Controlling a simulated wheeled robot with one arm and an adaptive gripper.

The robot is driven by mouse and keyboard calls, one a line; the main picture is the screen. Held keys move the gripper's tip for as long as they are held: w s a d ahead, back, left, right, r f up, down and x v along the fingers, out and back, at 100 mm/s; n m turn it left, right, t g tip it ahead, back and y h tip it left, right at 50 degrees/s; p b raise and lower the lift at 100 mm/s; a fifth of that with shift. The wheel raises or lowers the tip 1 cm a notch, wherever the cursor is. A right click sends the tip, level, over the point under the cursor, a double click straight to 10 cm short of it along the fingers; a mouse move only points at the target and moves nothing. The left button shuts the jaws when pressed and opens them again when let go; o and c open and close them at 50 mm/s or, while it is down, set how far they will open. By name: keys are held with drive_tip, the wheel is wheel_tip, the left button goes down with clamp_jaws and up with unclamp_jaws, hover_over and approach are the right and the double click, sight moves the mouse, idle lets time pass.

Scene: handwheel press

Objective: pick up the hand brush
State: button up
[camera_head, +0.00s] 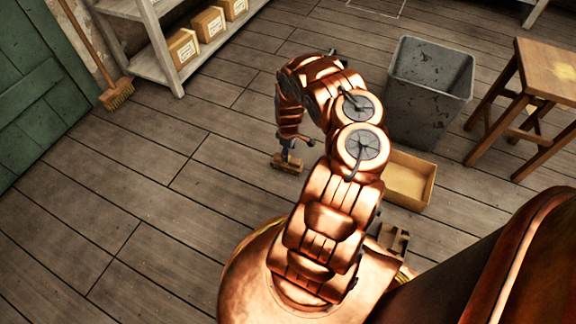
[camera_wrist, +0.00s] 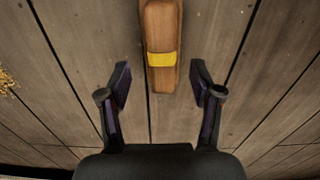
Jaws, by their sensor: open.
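The hand brush (camera_wrist: 161,25) lies on the plank floor in the wrist view. Its brown wooden back has a yellow band across it, and its far end runs out of the top of the picture. My gripper (camera_wrist: 162,83) is open, with one dark finger on each side of the brush's near end and gaps on both sides. Nothing is held. In the head view the brush (camera_head: 286,163) is a small brown block on the floor directly below my gripper (camera_head: 289,146), partly covered by it. Its bristles are hidden from above.
A grey bin (camera_head: 425,95), a shallow open cardboard box (camera_head: 408,181) and a wooden stool (camera_head: 533,90) stand to the right. A shelf (camera_head: 165,45) with small boxes and a broom (camera_head: 117,96) are at the upper left. The floor left of the brush is clear.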

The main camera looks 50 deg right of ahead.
sight(295, 165)
drive_tip(key=shift+a+f+b, duration=0.1)
drive_tip(key=shift+f+b, duration=1.85)
drive_tip(key=shift+f, duration=0.55)
clamp_jaws()
